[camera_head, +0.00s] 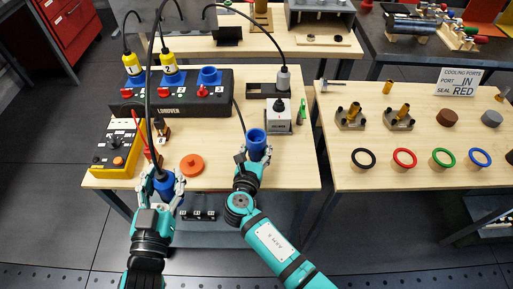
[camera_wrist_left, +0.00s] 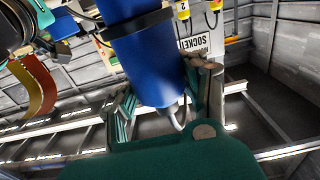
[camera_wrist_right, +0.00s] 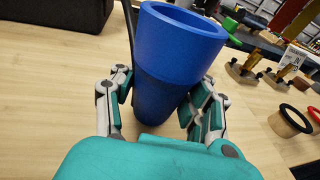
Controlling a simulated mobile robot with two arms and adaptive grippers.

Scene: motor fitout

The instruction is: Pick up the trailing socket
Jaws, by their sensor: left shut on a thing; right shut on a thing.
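A hollow blue socket (camera_head: 257,139), open at its top, stands upright between the fingers of my right gripper (camera_head: 252,160), over the front of the middle table. In the right wrist view, the socket (camera_wrist_right: 172,75) has a finger on each side and a dark cable beside it. My left gripper (camera_head: 163,180) is shut on a second blue connector (camera_head: 168,186) at the table's front-left edge. In the left wrist view, this connector (camera_wrist_left: 145,55) has a black band and a pale end with a cable. Its far side is hidden.
A black unit (camera_head: 180,103) carries two yellow plugs (camera_head: 132,66) and a blue inlet (camera_head: 209,76). A yellow control box (camera_head: 117,150) and an orange disc (camera_head: 192,165) lie near my left gripper. A black cable (camera_head: 151,60) arches overhead. The right table (camera_head: 350,178) holds coloured rings.

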